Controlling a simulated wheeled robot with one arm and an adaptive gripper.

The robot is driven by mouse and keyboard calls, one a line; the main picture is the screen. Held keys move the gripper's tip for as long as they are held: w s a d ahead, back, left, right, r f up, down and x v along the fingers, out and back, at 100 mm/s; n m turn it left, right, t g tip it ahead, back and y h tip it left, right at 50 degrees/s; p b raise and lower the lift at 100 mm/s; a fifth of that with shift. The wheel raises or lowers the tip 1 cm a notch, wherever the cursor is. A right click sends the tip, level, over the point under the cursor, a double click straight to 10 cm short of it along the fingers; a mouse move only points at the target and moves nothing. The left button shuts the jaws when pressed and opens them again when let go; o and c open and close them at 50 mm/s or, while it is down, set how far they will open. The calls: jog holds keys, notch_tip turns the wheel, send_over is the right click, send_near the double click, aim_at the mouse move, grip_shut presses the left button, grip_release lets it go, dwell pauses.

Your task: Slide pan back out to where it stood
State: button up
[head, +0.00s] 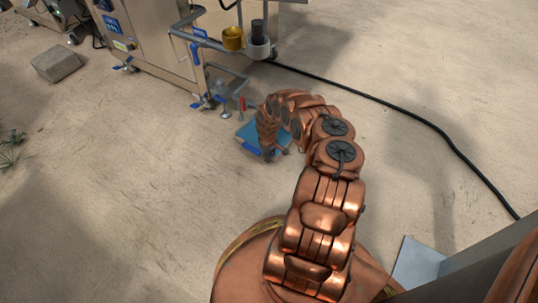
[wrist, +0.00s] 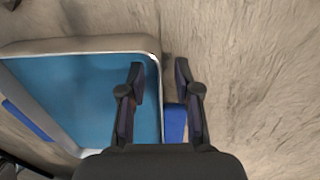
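The pan (head: 249,133) lies on the sandy ground near the foot of the steel machine, partly hidden by my arm. In the wrist view the pan (wrist: 152,44) shows a pale metal rim, a blue inside and blue tabs on its sides. My gripper (wrist: 160,68) is open above the pan's right edge. Its left finger is over the blue inside and its right finger is outside the rim. A blue tab (wrist: 174,124) shows between the fingers. I cannot tell whether either finger touches the pan. In the head view my gripper (head: 268,153) points down at the pan.
The steel machine (head: 160,45) stands on blue-footed legs behind the pan. A yellow cup (head: 232,39) and a dark cylinder (head: 258,33) are on its side. A black cable (head: 398,106) runs across the ground to the right. A grey block (head: 56,64) lies far left. Ground left of the pan is clear.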

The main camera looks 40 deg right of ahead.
jog(key=shift+c, duration=0.2)
grip_shut()
dwell(0.6)
